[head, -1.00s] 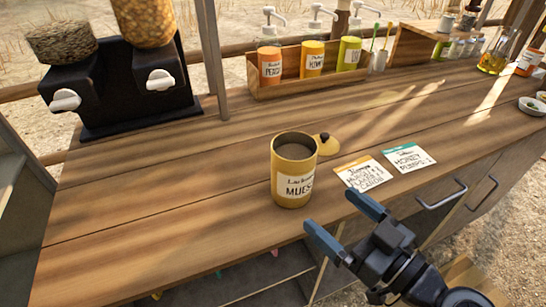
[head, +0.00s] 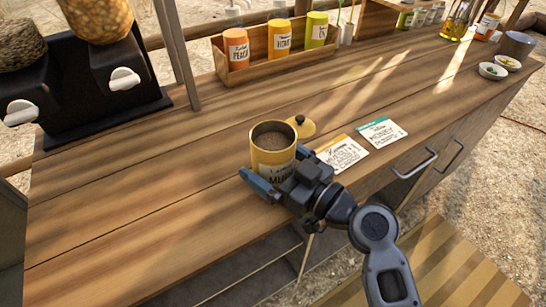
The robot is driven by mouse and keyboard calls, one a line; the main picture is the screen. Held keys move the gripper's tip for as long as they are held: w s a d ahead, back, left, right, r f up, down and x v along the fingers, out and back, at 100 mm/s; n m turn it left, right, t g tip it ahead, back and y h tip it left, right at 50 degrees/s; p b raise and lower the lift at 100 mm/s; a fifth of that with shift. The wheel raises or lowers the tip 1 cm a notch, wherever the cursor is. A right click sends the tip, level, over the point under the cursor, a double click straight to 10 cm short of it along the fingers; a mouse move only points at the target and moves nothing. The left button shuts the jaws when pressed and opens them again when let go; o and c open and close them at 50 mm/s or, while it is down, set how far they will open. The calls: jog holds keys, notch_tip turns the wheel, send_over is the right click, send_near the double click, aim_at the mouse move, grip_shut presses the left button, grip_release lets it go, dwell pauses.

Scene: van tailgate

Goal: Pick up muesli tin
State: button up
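The muesli tin (head: 272,147) is a yellow open-topped cylinder with a white label, upright on the wooden counter in the head view. Brown contents show inside it. Its yellow lid (head: 300,127) with a round knob lies on the counter just behind it to the right. My gripper (head: 276,177) is at the tin's near side, low down, and covers part of the label. The blue-grey left finger lies along the tin's lower left side; the other finger is beside its right side. The fingers are apart with the tin's lower front between them; contact is not clear.
Two cards, one orange-edged (head: 341,153) and one teal-edged (head: 382,132), lie right of the tin. A wooden rack (head: 275,66) of bottles and black dispensers (head: 100,85) stand behind. The counter (head: 150,195) left of the tin is clear.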

jog(key=c, duration=1)
jog(key=shift+r, duration=0.1)
